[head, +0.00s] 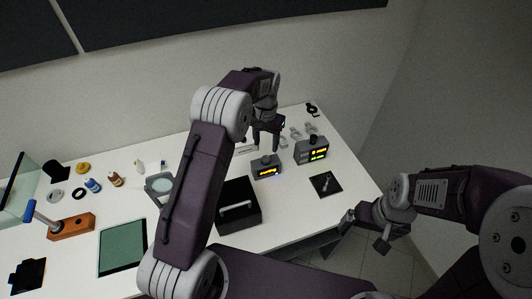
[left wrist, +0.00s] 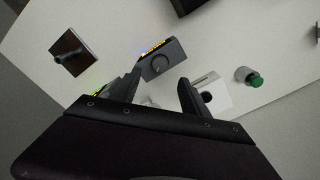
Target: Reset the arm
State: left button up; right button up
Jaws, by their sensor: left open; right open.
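My left arm reaches from the lower left across the white table (head: 75,262) in the head view. Its gripper (head: 264,146) hangs over the far right part of the table, open, with nothing between its fingers. In the left wrist view the open fingers (left wrist: 158,92) stand apart above the table. A dark box with a knob and a yellow display (left wrist: 162,62) lies beyond them; this box also shows in the head view (head: 266,168). My right gripper (head: 366,232) is open and empty, off the table's right edge.
A second display box (head: 311,151) and a dark square plate (head: 326,186) stand at the right. A black case with a handle (head: 238,212) is near the front edge.

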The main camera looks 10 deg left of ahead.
pick_arm(q)
jog(key=shift+r, duration=0.7)
jog(key=s+a+r+t, duration=0.1)
jog(key=s+a+r, duration=0.1)
jog(key=s+r, duration=0.6)
jog(key=s+f+n, duration=0.1)
jog(key=s+f, duration=0.1)
jog(key=s, duration=0.3)
jog(key=s+f, duration=0.3)
jog(key=s, duration=0.3)
jog(key=s+f+n, duration=0.1)
jog(key=s+f, duration=0.2)
jog(key=s, duration=0.3)
jog(key=shift+s+a+f+n, duration=0.1)
jog(key=shift+s+a+n, duration=0.1)
jog(key=shift+a+n, duration=0.1)
jog(key=shift+w, duration=0.4)
